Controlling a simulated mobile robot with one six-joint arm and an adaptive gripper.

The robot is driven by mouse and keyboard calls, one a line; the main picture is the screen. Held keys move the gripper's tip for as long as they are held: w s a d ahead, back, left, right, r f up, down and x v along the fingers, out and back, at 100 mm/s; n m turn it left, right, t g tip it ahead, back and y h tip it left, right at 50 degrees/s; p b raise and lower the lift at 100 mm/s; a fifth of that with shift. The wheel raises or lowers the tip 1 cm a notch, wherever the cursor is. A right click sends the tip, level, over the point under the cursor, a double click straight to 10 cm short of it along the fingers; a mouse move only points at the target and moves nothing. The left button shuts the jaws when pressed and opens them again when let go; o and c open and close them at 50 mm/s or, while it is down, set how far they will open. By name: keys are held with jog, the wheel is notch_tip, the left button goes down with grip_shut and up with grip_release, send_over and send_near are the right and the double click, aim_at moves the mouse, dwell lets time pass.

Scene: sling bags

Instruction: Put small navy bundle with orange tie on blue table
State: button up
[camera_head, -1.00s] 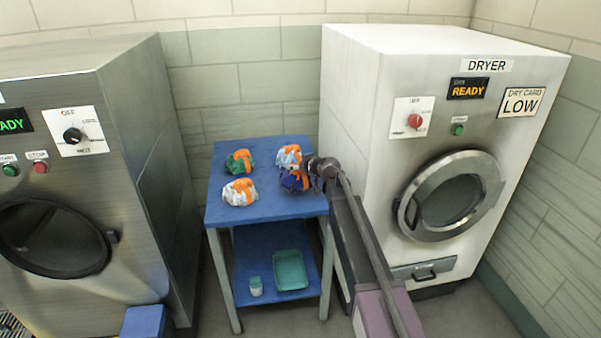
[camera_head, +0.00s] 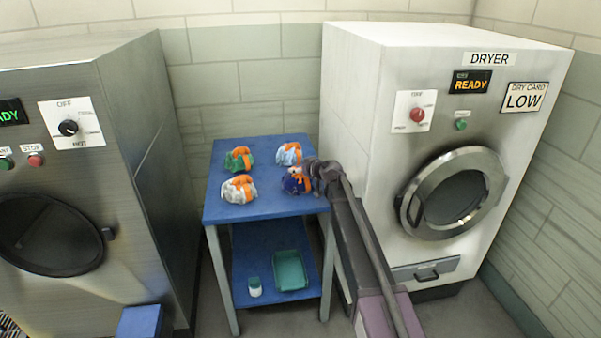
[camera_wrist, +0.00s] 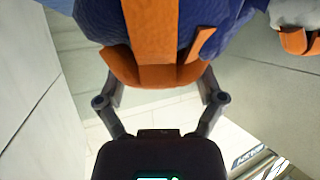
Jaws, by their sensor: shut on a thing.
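The small navy bundle with an orange tie (camera_head: 294,184) is at the right edge of the blue table (camera_head: 262,209), in the head view. My gripper (camera_head: 315,178) reaches in from the right and is shut on it. In the wrist view the navy bundle (camera_wrist: 205,28) fills the top middle, its orange tie against my gripper (camera_wrist: 160,85), with a finger on each side. I cannot tell whether the bundle touches the table top or hangs just above it.
A green bundle (camera_head: 238,160), a white bundle (camera_head: 237,190) and a light blue bundle (camera_head: 288,154), all orange-tied, sit on the table. The lower shelf holds a teal tray (camera_head: 291,271) and a small container (camera_head: 254,288). The dryer (camera_head: 350,110) stands close right.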

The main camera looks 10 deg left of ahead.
jog(key=shift+f, duration=0.1)
dwell(0.3)
jog(key=o, duration=1)
jog(key=p+v, duration=0.4)
jog(key=v, duration=0.8)
jog(key=shift+d+p, duration=0.1)
jog(key=shift+p, duration=0.2)
jog(key=s+d+f+m+g+h, duration=0.2)
jog(key=s+d, duration=0.4)
jog(key=s, duration=0.5)
jog(key=s+d+f+m+g+h, duration=0.3)
jog(key=s+d, duration=0.4)
jog(key=s, duration=0.5)
jog(key=s+d+f+m+g+h, duration=0.3)
jog(key=s+d+f+g, duration=0.2)
jog(key=s, duration=0.6)
jog(key=shift+s+d+f+h, duration=0.25)
jog(key=shift+d+f+h, duration=0.15)
jog(key=shift+d+f, duration=0.4)
